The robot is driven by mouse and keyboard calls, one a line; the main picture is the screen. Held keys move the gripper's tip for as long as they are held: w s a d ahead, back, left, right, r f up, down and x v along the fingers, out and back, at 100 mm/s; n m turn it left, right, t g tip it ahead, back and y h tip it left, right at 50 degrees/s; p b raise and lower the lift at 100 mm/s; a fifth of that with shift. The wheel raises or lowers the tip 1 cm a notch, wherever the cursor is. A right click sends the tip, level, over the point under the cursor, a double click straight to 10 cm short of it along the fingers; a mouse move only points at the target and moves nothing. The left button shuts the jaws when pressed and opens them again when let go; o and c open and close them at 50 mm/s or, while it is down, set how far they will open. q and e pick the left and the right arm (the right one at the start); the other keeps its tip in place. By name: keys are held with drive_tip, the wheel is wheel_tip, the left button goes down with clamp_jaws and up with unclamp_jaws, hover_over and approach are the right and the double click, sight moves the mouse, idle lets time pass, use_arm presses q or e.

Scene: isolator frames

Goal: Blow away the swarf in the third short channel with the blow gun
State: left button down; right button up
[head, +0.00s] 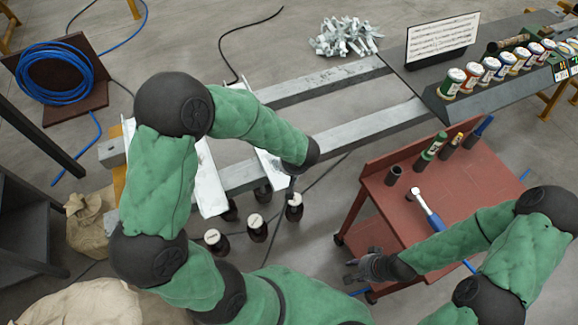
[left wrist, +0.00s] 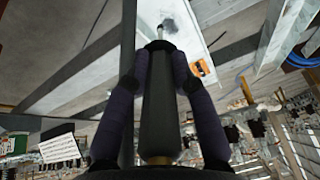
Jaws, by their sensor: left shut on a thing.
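My left gripper (left wrist: 157,75) is shut on the blow gun (left wrist: 156,105), a dark cylinder with a thin pale nozzle (left wrist: 160,33). In the left wrist view the nozzle points towards a white channel (left wrist: 190,35) with a dark patch (left wrist: 168,21), perhaps swarf, near its tip. I cannot tell whether they touch. In the head view my left forearm mostly hides this gripper, above a white channel (head: 273,165) lying across two grey beams. Another white channel (head: 208,180) lies to its left. My right gripper (head: 371,267) looks open and empty, left of the red cart.
A metal scrap heap (head: 345,37) lies behind the beams (head: 320,84). Several dark bottles (head: 257,228) stand below the channels. A blue hose coil (head: 62,70) is at the left. Jars (head: 471,77) line the dark table (head: 440,102).

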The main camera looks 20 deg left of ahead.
use_arm(q)
drive_tip(key=shift+b+x, duration=1.2)
drive_tip(key=shift+x, duration=1.95)
drive_tip(key=shift+w+a+f+b, duration=0.3)
drive_tip(key=shift+f+b, duration=0.25)
drive_tip(key=shift+b, duration=0.55)
drive_tip(key=shift+f+b, duration=0.5)
drive_tip(key=shift+b, duration=0.3)
drive_tip(key=shift+w+a+b, duration=0.6)
drive_tip(key=shift+w+a, duration=0.35)
drive_tip(key=shift+a, duration=0.2)
drive_tip(key=shift+w+a+b, duration=0.55)
drive_tip(key=shift+w+a, duration=0.4)
drive_tip(key=shift+a, duration=0.2)
drive_tip(key=shift+w+a+f+b, duration=0.1)
drive_tip(key=shift+w+a+b, duration=0.3)
drive_tip(key=shift+w+a, duration=0.25)
